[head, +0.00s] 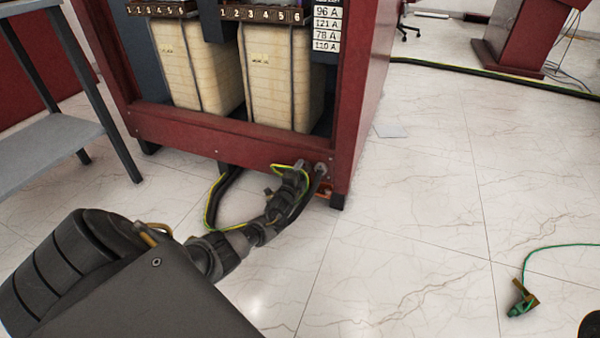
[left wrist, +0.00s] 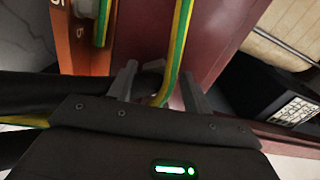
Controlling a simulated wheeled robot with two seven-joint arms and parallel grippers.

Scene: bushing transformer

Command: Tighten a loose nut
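The red transformer frame (head: 250,147) fills the upper middle of the head view. My left arm reaches from the lower left to its lower right corner, with my left gripper (head: 292,178) beside the cable ends there. In the left wrist view, the fingers of my left gripper (left wrist: 160,90) stand apart. A dark grey rounded part (left wrist: 152,68) and a yellow-green cable (left wrist: 181,45) show between them; I cannot tell whether the fingers touch either. A grey fastener (left wrist: 86,8) sits on an orange plate (left wrist: 70,45). I cannot clearly tell which part is the loose nut.
A green clamp (head: 521,303) with a green wire lies on the floor at right. A grey shelf unit (head: 50,145) stands at left. A red stand (head: 520,40) is at the back right, with a yellow-green cable (head: 460,69) along the floor.

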